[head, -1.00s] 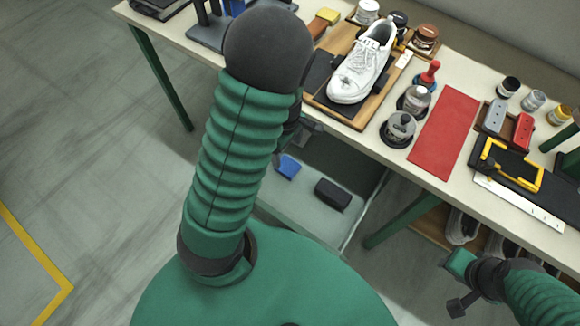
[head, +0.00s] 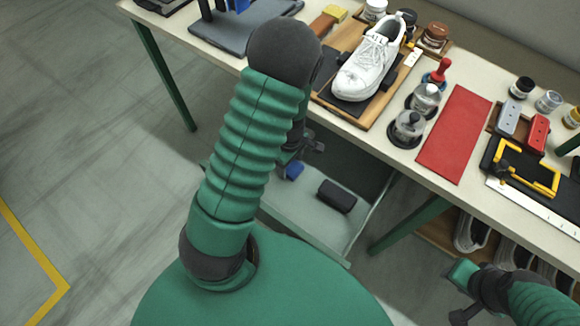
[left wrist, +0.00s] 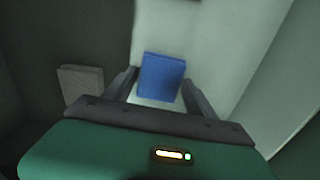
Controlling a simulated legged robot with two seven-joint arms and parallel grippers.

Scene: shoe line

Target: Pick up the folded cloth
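The blue folded cloth (head: 293,171) lies in the grey tray (head: 278,203) below the table and is partly covered by my left gripper (head: 310,143) in the head view. In the left wrist view the blue cloth (left wrist: 161,78) is a flat block between the two fingers of my left gripper (left wrist: 160,80). These fingers are apart, one at each side of the cloth, with no clear grip on it. I cannot tell how far above it they are. My right gripper (head: 460,292) is at the lower right, and its opening is unclear.
A dark block (head: 337,196) lies in the tray right of the cloth. A grey block (left wrist: 80,84) shows left of it in the wrist view. The table (head: 400,166) above carries a white shoe (head: 368,62), jars and a red mat (head: 455,134).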

